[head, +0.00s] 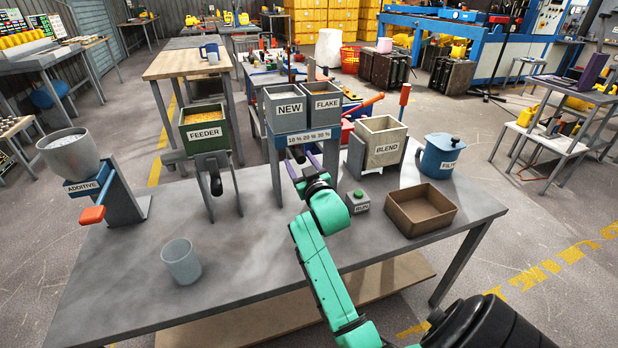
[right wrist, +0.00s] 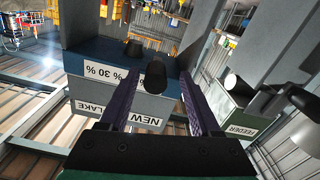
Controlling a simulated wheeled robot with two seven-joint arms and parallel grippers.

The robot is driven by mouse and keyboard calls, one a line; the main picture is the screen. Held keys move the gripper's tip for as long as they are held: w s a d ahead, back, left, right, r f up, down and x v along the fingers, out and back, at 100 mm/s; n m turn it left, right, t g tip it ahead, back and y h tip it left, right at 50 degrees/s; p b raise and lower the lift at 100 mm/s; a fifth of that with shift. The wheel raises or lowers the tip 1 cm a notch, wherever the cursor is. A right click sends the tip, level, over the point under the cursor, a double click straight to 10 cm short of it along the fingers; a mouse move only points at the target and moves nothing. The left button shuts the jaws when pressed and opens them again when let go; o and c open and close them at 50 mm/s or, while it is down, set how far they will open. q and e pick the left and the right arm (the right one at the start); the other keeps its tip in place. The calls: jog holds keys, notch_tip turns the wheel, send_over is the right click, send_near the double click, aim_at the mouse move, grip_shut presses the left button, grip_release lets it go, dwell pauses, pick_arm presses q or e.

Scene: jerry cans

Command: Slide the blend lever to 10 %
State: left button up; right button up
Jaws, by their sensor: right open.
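The blend unit stands at the back of the bench, with the NEW hopper (head: 285,105) and the FLAKE hopper (head: 323,102) above a blue panel. Its scale label (head: 308,137) reads 10 %, 20 %, 30 % from left to right. My right gripper (head: 299,166) is open in front of this panel and hides the lever in the head view. In the right wrist view a dark lever knob (right wrist: 155,78) shows between the two open fingers, with a gap on each side. The label (right wrist: 112,74) appears upside down there, partly covered by a finger. The lever's exact setting cannot be told.
The FEEDER (head: 205,128) stands left of the blend unit, and the BLEND box (head: 381,142) right of it. A RUN button (head: 357,201), a brown tray (head: 420,209) and a blue FILTER jug (head: 440,155) are to the right. A grey cup (head: 181,262) stands front left.

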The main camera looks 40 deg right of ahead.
jog(key=v, duration=1.2)
jog(key=shift+s+a+b, duration=0.2)
jog(key=shift+s+b, duration=0.05)
jog(key=shift+b, duration=0.15)
